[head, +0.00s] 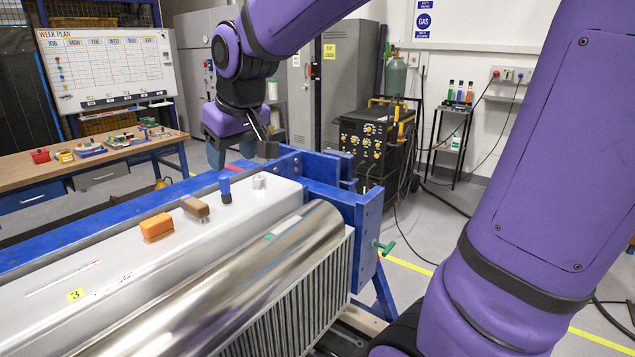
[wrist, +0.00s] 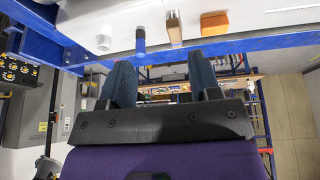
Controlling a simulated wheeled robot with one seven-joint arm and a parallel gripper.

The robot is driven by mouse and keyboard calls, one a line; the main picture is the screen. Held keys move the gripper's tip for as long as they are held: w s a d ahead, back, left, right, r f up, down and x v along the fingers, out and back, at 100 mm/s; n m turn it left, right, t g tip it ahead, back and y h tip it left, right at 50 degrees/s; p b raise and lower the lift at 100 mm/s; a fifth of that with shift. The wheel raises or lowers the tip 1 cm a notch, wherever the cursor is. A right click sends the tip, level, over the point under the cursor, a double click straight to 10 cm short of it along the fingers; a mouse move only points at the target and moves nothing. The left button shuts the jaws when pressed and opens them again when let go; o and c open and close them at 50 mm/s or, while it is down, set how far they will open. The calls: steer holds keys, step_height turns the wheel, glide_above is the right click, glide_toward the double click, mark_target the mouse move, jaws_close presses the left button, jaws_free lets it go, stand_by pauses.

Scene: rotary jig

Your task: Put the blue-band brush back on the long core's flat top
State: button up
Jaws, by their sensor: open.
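The long core (head: 120,262) is a long pale grey body with a flat top and a yellow "3" label. On its top stand an orange block (head: 157,227), a brown block-shaped piece (head: 195,207), an upright blue cylinder (head: 225,190) and a small whitish knob (head: 258,181). The blue cylinder (wrist: 140,42) and brown piece (wrist: 174,30) also show in the wrist view. I cannot make out for sure which is the blue-band brush. My gripper (wrist: 162,76) is open with nothing between its fingers.
A shiny metal cylinder (head: 235,275) lies along the core's near side above a finned part. A blue frame (head: 330,195) with upright plates closes the right end. A wooden bench (head: 100,160) with small items stands behind left. A black-yellow machine (head: 365,140) stands behind.

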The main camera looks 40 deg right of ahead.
steer(key=s+d+m, duration=0.1)
steer(key=s+d, duration=0.2)
steer(key=s, duration=1.5)
steer(key=shift+s+d+f, duration=0.2)
steer(key=shift+s+f, duration=0.15)
